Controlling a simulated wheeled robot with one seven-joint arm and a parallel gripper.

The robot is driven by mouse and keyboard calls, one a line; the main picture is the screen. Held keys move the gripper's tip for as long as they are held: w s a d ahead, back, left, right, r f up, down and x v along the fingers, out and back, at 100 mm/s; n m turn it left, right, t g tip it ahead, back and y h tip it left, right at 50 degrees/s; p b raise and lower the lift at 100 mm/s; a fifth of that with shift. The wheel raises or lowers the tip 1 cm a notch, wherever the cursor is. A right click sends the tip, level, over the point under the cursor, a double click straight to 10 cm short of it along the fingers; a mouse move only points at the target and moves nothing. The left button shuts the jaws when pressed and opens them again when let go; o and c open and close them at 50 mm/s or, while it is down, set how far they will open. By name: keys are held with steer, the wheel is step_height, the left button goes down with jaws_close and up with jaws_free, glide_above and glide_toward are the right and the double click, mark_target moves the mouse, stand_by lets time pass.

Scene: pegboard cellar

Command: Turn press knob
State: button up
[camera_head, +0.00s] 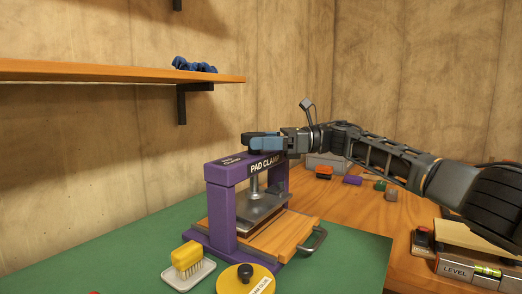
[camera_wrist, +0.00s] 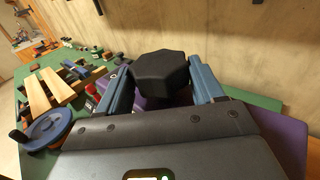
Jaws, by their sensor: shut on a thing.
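The purple press (camera_head: 222,212), labelled PAD CLAMP, stands on the green mat with a metal plate (camera_head: 262,207) hanging under its top beam. A wooden board with a metal handle lies under the plate. My gripper (camera_head: 262,141) is at the top of the beam, reaching in from the right. In the wrist view, its blue fingers are on both sides of the black faceted press knob (camera_wrist: 160,72), shut on it. In the head view the fingers hide the knob. The purple beam (camera_wrist: 285,135) shows beneath my gripper in the wrist view.
A wooden shelf (camera_head: 110,71) with a dark blue item juts from the wall at upper left. A yellow brush (camera_head: 187,257) on a white dish and a yellow disc (camera_head: 230,281) lie in front of the press. Several small items and a level (camera_head: 458,268) are at right.

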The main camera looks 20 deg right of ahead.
steer(key=shift+a+r, duration=0.1)
steer(key=shift+a, duration=0.05)
steer(key=o, duration=1)
steer(key=v, duration=0.8)
steer(key=shift+w, duration=0.1)
